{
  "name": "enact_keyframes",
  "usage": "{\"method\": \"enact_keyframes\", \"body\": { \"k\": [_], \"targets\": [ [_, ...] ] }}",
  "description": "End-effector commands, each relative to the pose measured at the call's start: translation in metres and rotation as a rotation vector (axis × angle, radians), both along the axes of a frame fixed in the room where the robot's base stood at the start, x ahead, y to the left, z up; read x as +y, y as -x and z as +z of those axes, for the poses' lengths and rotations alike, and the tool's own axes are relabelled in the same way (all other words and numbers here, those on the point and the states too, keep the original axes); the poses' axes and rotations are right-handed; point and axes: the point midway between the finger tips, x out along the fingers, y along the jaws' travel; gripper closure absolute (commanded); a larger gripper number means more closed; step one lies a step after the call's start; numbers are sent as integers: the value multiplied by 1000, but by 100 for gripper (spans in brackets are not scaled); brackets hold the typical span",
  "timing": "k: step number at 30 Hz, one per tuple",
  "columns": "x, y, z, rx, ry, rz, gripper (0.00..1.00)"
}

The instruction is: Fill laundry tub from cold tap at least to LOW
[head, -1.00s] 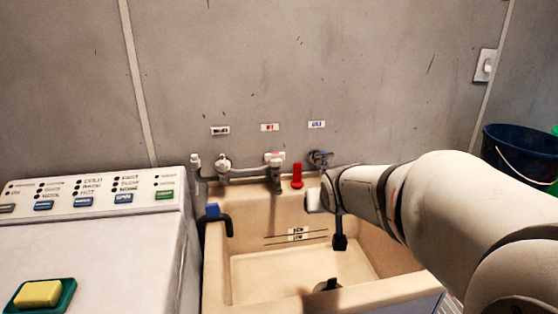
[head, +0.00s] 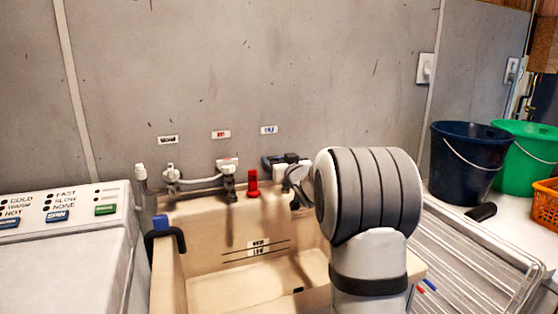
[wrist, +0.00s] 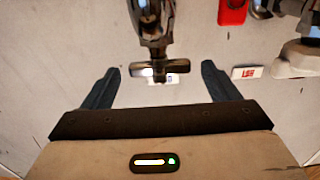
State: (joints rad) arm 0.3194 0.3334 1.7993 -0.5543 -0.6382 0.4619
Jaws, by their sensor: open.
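The cream laundry tub (head: 170,285) stands below the wall taps. Two level lines with small labels (head: 258,248) show on its back wall. I see no water stream, and the visible tub floor looks bare; my arm hides its right part. The blue-lettered label (head: 269,129) is above the right-hand tap, which my gripper (head: 280,161) largely hides in the head view. In the wrist view my gripper (wrist: 160,67) is open, its dark fingers on either side of the metal tap's crossbar handle (wrist: 160,69), with gaps on both sides. The red-lettered label (wrist: 247,72) is to the right.
A red upright piece (head: 252,185) stands at the tub's back rim, beside the middle tap (head: 228,168). A dark hose (head: 165,238) hooks over the left rim. The washer (head: 60,265) is left; a ribbed drainboard (head: 470,255) and buckets (head: 465,160) are right.

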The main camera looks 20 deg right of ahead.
Motion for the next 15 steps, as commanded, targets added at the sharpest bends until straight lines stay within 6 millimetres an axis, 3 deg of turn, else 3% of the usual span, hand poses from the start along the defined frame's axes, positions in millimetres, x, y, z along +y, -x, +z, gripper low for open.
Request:
{"method": "enact_keyframes", "body": {
  "k": [6, 15],
  "targets": [
    [0, -21, 0, 1, 0, 0, 18],
    [-1, -23, 0, 1, 0, -1, 19]
  ]
}}
